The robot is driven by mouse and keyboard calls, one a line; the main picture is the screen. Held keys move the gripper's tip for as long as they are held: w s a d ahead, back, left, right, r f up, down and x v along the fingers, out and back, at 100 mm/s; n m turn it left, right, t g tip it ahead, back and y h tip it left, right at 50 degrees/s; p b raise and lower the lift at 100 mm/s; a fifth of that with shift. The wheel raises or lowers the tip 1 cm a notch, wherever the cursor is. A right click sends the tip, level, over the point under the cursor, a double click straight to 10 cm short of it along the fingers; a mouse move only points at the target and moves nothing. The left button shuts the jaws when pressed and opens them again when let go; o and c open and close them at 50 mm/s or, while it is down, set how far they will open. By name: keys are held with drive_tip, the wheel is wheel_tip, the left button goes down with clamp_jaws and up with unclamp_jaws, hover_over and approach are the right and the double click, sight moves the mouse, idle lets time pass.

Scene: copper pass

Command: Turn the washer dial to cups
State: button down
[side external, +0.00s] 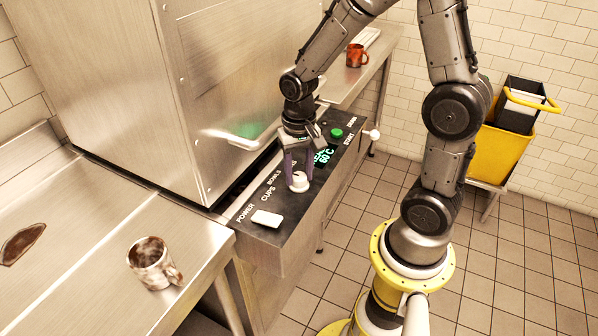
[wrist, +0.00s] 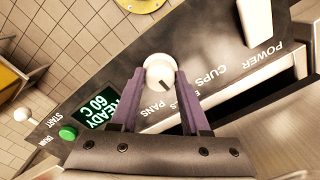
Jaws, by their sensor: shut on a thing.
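The washer dial (side external: 299,182) is a round white knob on the dark control panel. In the wrist view the dial (wrist: 158,68) sits between the two purple fingertips of my gripper (wrist: 160,75). My gripper (side external: 297,176) is shut on the dial from above. A dark mark on the knob points down in the wrist view, between the PANS label (wrist: 161,107) and the right finger. The CUPS label (wrist: 209,77) lies to the right of that finger. The BOWLS label is mostly hidden by the finger in the wrist view.
A white power switch (side external: 267,218) lies near the panel's end. A green start button (side external: 336,134) and a lit READY 60 C display (side external: 324,156) are at the other end. The steel washer hood (side external: 240,90) rises behind. A stained mug (side external: 152,262) stands on the left counter.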

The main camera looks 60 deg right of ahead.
sight(299, 176)
drive_tip(key=n, duration=0.5)
drive_tip(key=shift+n, duration=0.3)
drive_tip(key=n, duration=0.5)
drive_tip(key=shift+n, duration=0.3)
drive_tip(key=shift+c, duration=1.9)
unclamp_jaws()
wheel_tip(299, 176, up, 14)
